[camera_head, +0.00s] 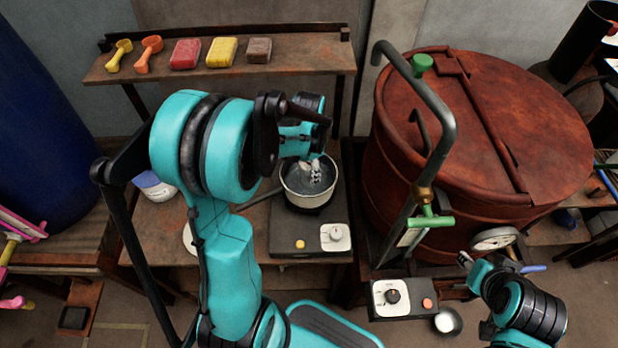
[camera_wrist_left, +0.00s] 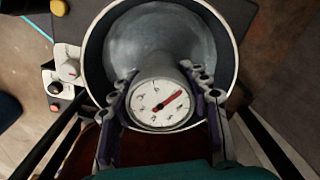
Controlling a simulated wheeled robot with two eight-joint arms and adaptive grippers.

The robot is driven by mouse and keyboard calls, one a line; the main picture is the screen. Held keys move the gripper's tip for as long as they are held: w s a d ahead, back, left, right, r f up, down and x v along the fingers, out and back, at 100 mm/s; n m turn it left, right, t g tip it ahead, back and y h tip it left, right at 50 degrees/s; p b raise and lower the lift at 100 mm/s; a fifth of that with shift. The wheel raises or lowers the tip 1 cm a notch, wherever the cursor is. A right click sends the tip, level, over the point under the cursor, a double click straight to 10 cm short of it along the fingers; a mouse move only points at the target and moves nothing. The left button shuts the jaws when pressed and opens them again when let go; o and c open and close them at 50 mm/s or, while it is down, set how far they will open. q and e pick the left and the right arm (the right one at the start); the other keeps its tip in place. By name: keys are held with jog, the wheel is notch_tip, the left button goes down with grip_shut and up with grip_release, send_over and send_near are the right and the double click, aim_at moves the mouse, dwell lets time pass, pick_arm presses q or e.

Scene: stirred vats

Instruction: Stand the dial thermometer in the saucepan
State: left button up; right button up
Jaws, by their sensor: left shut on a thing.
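The dial thermometer (camera_wrist_left: 161,103) has a round white face with a red needle. In the left wrist view it sits between the two fingers of my left gripper (camera_wrist_left: 168,100), which is shut on it. The saucepan (camera_head: 310,206) is a pale-rimmed pan on the hot plate, with grey contents; it also shows behind the thermometer in the left wrist view (camera_wrist_left: 228,40). In the head view my left gripper (camera_head: 312,172) is over the pan, and I cannot make out the thermometer there. Whether its lower end touches the pan is hidden. My right gripper (camera_head: 468,262) is at the lower right, its fingers unclear.
The hot plate (camera_head: 280,238) has a knob and a yellow button. A big rusty vat (camera_head: 480,150) with a bent pipe (camera_head: 440,110) stands right of the pan. A shelf (camera_head: 300,62) holds scoops and coloured blocks. A control box (camera_head: 403,298) and small bowl (camera_head: 448,322) are in front.

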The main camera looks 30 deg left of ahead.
aim_at(309, 176)
pick_arm(q)
jog(key=shift+f+b, duration=0.45)
jog(key=shift+f, duration=0.95)
jog(key=shift+f, duration=0.1)
jog(key=o, duration=1.3)
